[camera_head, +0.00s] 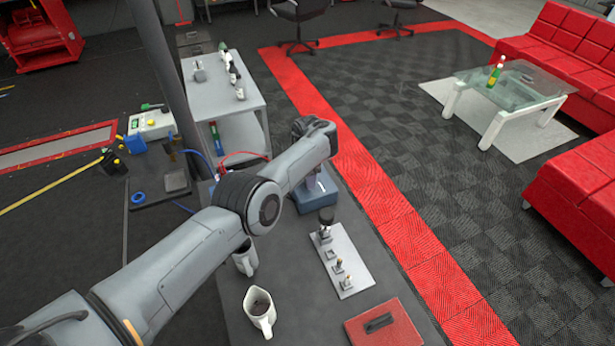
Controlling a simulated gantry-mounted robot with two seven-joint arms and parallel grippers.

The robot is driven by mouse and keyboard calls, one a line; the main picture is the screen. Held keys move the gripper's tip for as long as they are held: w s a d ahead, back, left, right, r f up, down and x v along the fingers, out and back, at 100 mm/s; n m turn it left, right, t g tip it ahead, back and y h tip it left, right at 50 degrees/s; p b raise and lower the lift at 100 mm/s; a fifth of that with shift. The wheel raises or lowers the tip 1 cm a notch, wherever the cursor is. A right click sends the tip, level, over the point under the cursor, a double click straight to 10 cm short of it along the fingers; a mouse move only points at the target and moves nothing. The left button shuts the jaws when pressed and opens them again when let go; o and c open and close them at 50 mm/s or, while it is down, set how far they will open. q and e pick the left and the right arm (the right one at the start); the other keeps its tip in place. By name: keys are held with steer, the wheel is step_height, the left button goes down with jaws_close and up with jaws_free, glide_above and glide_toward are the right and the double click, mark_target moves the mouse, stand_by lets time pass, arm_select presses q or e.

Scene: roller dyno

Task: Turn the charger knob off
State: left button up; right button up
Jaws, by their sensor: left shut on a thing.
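The charger (318,201) is a blue-grey box on the grey workbench, partly covered by my left arm. My left arm comes in from the lower left, and its wrist bends down over the charger. My left gripper (313,184) is at the charger, largely hidden by the wrist, and is shut on the charger knob. The knob itself is hidden, so its setting cannot be told. My right gripper is not in view.
A red case (384,326) lies at the front. Red and blue cables run behind the arm.

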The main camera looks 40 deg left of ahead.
arm_select(q)
steer(key=o, duration=1.1)
steer(key=shift+c, duration=0.2)
steer(key=shift+r, duration=0.1)
step_height(320, 180, up, 11)
steer(key=p, duration=0.3)
steer(key=shift+f, duration=0.2)
